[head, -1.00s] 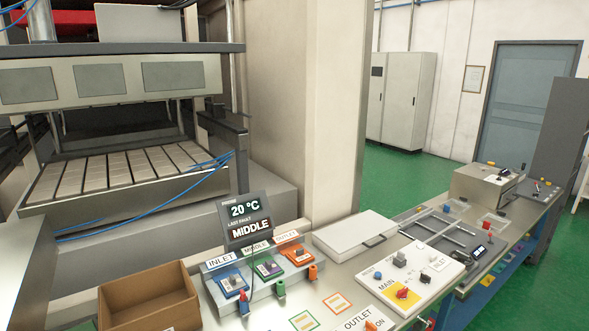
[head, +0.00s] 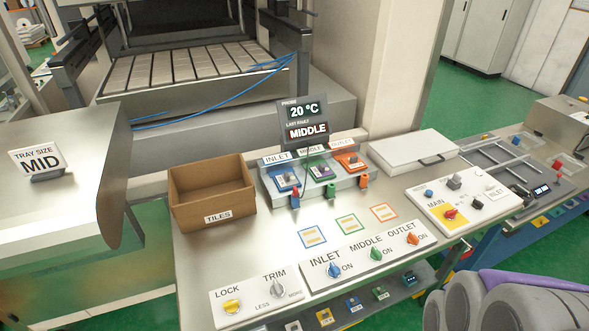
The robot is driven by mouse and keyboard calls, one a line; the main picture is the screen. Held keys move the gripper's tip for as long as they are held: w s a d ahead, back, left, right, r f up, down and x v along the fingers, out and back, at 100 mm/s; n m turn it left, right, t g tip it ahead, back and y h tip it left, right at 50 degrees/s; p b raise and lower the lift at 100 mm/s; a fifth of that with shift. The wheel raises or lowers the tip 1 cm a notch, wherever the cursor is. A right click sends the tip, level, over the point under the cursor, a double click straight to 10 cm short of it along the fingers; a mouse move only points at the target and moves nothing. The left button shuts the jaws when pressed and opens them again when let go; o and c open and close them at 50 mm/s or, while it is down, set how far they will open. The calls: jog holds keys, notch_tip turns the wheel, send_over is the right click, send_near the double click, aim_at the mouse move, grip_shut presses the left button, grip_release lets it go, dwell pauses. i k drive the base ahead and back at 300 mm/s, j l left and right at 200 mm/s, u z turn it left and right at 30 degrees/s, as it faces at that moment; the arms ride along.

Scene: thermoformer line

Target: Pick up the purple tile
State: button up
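A small tile that looks purple (head: 321,171) sits in the middle slot of the sloped three-slot block, under the MIDDLE label. The slot around it has a green frame, and the tile carries a small knob or handle on top. A blue-framed slot (head: 286,182) is to its left and an orange-framed slot (head: 351,160) to its right. The tile is small in the picture, so its details are hard to make out. My gripper is not recognisable in this view.
An open cardboard box labelled TILES (head: 212,193) stands left of the block. A display (head: 305,121) reading 20 °C and MIDDLE rises behind it. Switch panels (head: 367,254) line the bench's front. Several coloured tiles lie on a lower shelf (head: 340,311).

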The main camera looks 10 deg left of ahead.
aim_at(319, 171)
jog(key=i+j, duration=0.1)
jog(key=i, duration=0.25)
jog(key=i+j, duration=0.1)
jog(key=i, duration=0.2)
jog(key=u, duration=1.6)
jog(key=i+l, duration=0.05)
